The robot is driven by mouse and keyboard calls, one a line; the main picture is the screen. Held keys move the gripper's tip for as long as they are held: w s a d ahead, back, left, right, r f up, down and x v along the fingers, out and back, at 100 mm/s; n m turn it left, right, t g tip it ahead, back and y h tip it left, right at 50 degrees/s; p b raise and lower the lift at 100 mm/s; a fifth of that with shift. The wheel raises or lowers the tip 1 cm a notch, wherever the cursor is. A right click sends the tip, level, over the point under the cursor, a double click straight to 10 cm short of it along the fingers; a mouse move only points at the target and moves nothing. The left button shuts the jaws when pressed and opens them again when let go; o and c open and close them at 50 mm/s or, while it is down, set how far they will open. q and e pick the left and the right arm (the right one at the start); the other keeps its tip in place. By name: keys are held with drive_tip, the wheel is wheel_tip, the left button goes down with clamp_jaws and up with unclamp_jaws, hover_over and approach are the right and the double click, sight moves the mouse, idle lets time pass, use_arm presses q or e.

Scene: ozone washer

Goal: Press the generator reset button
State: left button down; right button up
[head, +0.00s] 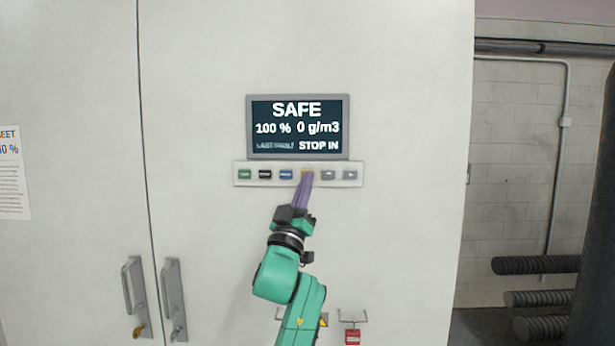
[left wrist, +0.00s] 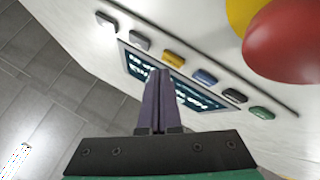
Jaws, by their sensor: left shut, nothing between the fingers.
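A white button strip (head: 242,182) sits under the display on the cabinet front. Its row holds a green button (head: 245,174), a black button (head: 265,174), a blue button (head: 286,174), a yellow button (left wrist: 173,58) and two grey buttons (head: 328,175). Labels are too small to read, so I cannot tell which one is generator reset. My left gripper (head: 306,178) is shut and empty, its purple fingertips in front of the yellow button and mostly hiding it in the head view. In the left wrist view the fingertips (left wrist: 160,73) lie just below the yellow button; contact is unclear.
The display (head: 297,127) reads SAFE, 100 %, 0 g/m3 and STOP IN. Two door handles (head: 173,298) are at the lower left and a red padlock (head: 352,336) at the bottom. A blurred red round thing (left wrist: 285,40) is close to the wrist camera.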

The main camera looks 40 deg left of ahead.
use_arm(q)
drive_tip(key=shift+s+d, duration=0.1)
drive_tip(key=s+d, duration=0.1)
drive_tip(key=s, duration=0.1)
drive_tip(key=s+d, duration=0.2)
idle(0.5)
drive_tip(key=shift+w, duration=0.1)
idle(0.6)
